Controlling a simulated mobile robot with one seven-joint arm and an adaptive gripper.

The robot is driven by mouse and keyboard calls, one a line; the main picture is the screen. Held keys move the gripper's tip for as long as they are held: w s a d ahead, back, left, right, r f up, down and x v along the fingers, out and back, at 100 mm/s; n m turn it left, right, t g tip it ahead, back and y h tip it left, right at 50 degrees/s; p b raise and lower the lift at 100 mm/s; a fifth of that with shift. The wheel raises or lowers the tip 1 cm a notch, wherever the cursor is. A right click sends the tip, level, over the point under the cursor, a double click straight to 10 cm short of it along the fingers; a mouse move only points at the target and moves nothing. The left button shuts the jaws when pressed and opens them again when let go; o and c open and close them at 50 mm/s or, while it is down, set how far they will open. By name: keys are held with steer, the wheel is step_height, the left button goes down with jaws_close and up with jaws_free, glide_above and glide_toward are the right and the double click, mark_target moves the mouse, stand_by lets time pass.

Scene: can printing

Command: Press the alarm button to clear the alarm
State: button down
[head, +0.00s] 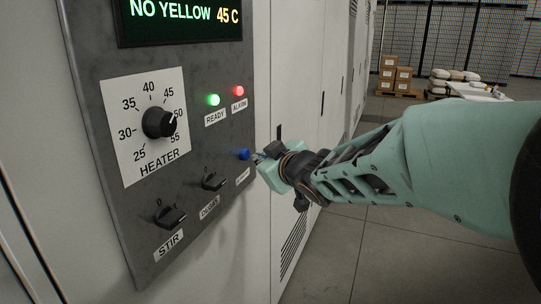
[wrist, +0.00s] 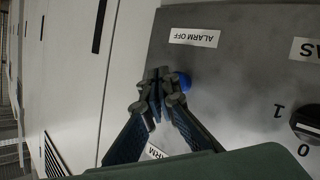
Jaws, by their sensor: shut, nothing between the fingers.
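The blue alarm button (head: 244,154) sits on the grey control panel (head: 95,222), above a small label. In the wrist view the blue button (wrist: 184,81) is partly hidden by my fingers, and its label (wrist: 194,37) reads ALARM OFF upside down. My gripper (head: 258,157) is shut and empty. Its fingertips (wrist: 158,83) are right beside the button, overlapping its left edge in the wrist view; I cannot tell whether they touch it. The red ALARM lamp (head: 238,90) is lit.
The green READY lamp (head: 213,99) is lit. The display (head: 185,16) reads NO YELLOW 45 C. A heater dial (head: 159,123), a STIR knob (head: 171,215) and another knob (head: 214,181) protrude nearby. White cabinets (head: 300,75) run along the right; the floor (head: 365,245) there is clear.

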steer(key=shift+a, duration=0.15)
stand_by(0.6)
steer(key=shift+w+a, duration=0.15)
steer(key=shift+a, duration=0.15)
steer(key=shift+w+a+b, duration=0.3)
steer(key=shift+a+b, duration=0.55)
stand_by(0.9)
steer(key=shift+r, duration=0.1)
steer(key=shift+s+d+p, duration=0.25)
steer(key=shift+d+p, duration=0.25)
steer(key=shift+d, duration=0.1)
steer(key=shift+s+d+p, duration=0.2)
steer(key=shift+d+p, duration=0.3)
steer(key=shift+d, duration=0.1)
steer(key=shift+s+d+p, duration=0.3)
steer(key=shift+d+p, duration=0.25)
steer(key=shift+d, duration=0.25)
steer(key=shift+s+d+p, duration=0.25)
steer(key=shift+d+p, duration=0.25)
steer(key=shift+d, duration=0.3)
steer(key=shift+s+d+p, duration=0.3)
steer(key=shift+d+p, duration=0.25)
steer(key=shift+d, duration=0.25)
